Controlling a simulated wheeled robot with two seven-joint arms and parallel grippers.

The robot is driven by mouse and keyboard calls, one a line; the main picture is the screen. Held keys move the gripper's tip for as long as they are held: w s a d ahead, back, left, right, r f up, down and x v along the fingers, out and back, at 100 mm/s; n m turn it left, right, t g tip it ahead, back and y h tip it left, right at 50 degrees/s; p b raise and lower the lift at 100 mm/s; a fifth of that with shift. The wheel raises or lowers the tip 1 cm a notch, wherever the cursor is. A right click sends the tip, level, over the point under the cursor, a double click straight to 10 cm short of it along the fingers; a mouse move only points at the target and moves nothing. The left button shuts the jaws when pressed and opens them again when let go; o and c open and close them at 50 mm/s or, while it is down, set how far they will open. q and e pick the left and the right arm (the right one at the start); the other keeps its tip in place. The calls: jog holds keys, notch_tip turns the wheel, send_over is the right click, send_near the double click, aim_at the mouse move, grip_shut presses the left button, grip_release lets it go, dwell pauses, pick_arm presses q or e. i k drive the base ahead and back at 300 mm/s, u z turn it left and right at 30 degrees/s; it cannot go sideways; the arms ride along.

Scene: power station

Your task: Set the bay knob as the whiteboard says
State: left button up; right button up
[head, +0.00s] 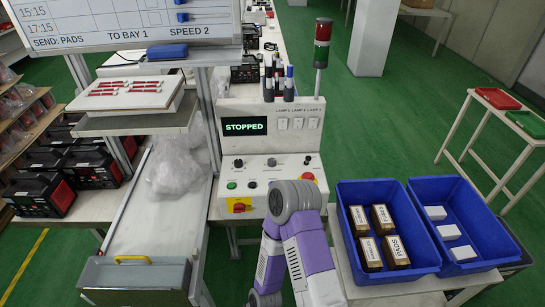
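The whiteboard (130,22) at the top left reads "SEND: PADS", "TO BAY 1", "SPEED 2" on its bottom line. The control panel (220,150) stands in the middle, its display (244,126) showing "STOPPED". A row of small knobs sits below: a left knob (238,163), a middle knob (271,162) and a right knob (307,160). Their labels and pointer positions are too small to read, so I cannot tell which is the bay knob. One purple arm of mine is folded in front of the panel and hides its lower part. I see no gripper fingers of either hand.
A green button (231,185), a red button (307,177) and a red-yellow switch (239,206) are on the panel. A signal tower (322,45) and markers (278,80) rise behind. Blue bins (345,225) with boxes stand right. A clear plastic bag (177,165) lies left.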

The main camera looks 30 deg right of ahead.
aim_at(271, 161)
jog(key=k, duration=0.95)
jog(key=z, duration=1.05)
jog(key=i, duration=0.75)
jog(key=u, duration=0.35)
